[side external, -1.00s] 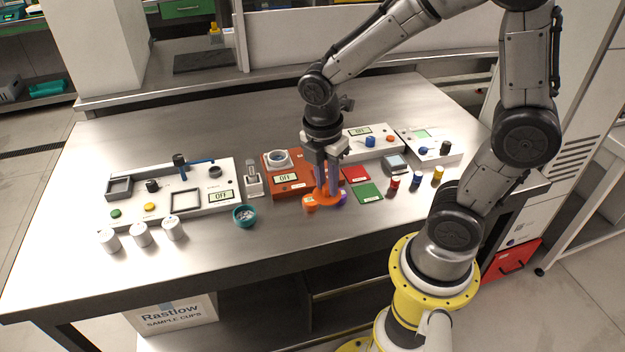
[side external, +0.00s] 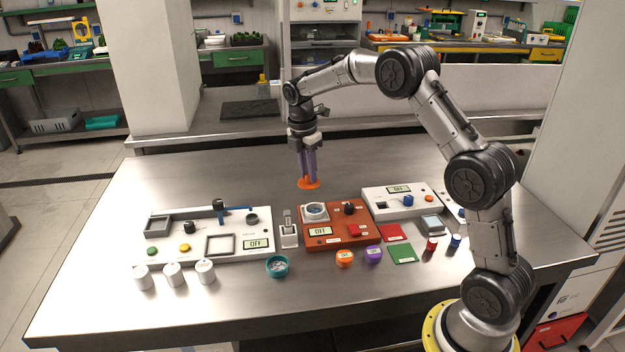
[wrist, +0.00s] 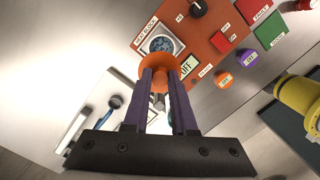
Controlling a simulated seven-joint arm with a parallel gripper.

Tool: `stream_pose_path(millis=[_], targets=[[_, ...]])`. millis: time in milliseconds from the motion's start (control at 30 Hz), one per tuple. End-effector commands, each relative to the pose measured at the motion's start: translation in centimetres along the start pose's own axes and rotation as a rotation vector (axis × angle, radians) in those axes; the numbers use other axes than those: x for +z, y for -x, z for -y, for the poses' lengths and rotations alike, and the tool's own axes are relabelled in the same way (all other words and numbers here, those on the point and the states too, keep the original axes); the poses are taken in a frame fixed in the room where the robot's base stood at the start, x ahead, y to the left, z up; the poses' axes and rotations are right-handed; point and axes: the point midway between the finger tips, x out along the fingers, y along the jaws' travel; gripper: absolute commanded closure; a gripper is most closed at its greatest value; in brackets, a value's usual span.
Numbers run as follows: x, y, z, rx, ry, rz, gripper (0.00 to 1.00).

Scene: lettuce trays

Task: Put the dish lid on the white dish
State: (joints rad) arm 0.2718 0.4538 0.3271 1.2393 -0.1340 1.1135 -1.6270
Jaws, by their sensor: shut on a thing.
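The orange disc-shaped dish lid (side external: 308,184) is held at the fingertips of my gripper (side external: 308,178), above the table behind the orange-red box. It also shows in the wrist view (wrist: 160,68), between the purple fingers of my gripper (wrist: 163,78). The white dish (side external: 315,208) sits on the left part of the orange-red box. In the wrist view the white dish (wrist: 150,35) has a square white surround and blue-grey contents, just beyond the lid. The lid is apart from it; the lid's near part is hidden by the fingers.
The orange-red box (side external: 350,232) has a display and a black knob. An orange pot (side external: 344,258) and a purple pot (side external: 373,254) stand in front. A white panel (side external: 175,255) lies left and a teal bowl (side external: 277,267) front left. The table behind is clear.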

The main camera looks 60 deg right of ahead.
Motion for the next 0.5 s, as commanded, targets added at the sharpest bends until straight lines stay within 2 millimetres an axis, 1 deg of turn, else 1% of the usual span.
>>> stream_pose_path(millis=[33, 100, 233, 367, 500], targets=[[0.7, -0.9, -0.1, -0.004, -0.015, 0.000, 1.00], [1.1, -1.8, 0.1, -0.006, -0.026, -0.001, 1.00], [1.6, -2.5, 0.2, -0.004, -0.038, 0.000, 1.00], [1.6, -3.2, 0.3, -0.005, -0.039, 0.000, 1.00], [1.4, -4.4, 0.3, -0.006, -0.039, 0.000, 1.00]])
